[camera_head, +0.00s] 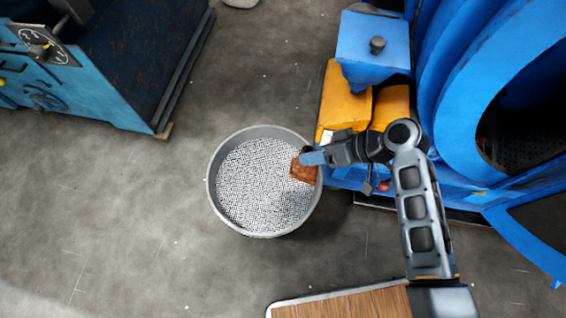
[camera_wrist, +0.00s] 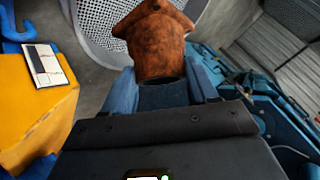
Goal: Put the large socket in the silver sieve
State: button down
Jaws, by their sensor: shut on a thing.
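The large socket (camera_head: 303,171) is a rusty orange-brown piece held at the tip of my gripper (camera_head: 312,158). In the wrist view the socket (camera_wrist: 157,42) sits between the two blue fingers of my gripper (camera_wrist: 165,92), which are shut on it. The silver sieve (camera_head: 213,187) is a round grey pan with a perforated mesh floor on the ground. In the head view the socket appears over the right part of the sieve, inside its rim. Part of the sieve (camera_wrist: 101,22) shows behind the socket in the wrist view. How high the socket is above the mesh, I cannot tell.
A large blue machine (camera_head: 465,90) with yellow blocks (camera_head: 345,100) stands right of the sieve. Another blue machine (camera_head: 90,85) is at upper left. A wooden-topped surface (camera_head: 340,304) is at the bottom. The concrete floor left of the sieve is clear.

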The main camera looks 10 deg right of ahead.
aim_at(307, 174)
jog(key=shift+s+a+b+x, duration=0.15)
jog(key=shift+s+b+x, duration=0.25)
jog(key=shift+x, duration=2.25)
jog(key=shift+s+a+b+x, duration=0.15)
jog(key=shift+b+x, duration=0.5)
jog(key=shift+x, duration=1.95)
jog(key=shift+s+a+b+x, duration=0.1)
jog(key=shift+s+b+x, duration=0.35)
jog(key=shift+x, duration=2.2)
jog(key=shift+w+f, duration=0.1)
jog(key=shift+c, duration=1.5)
grip_release()
jog(key=p+v, duration=0.2)
jog(key=v, duration=1)
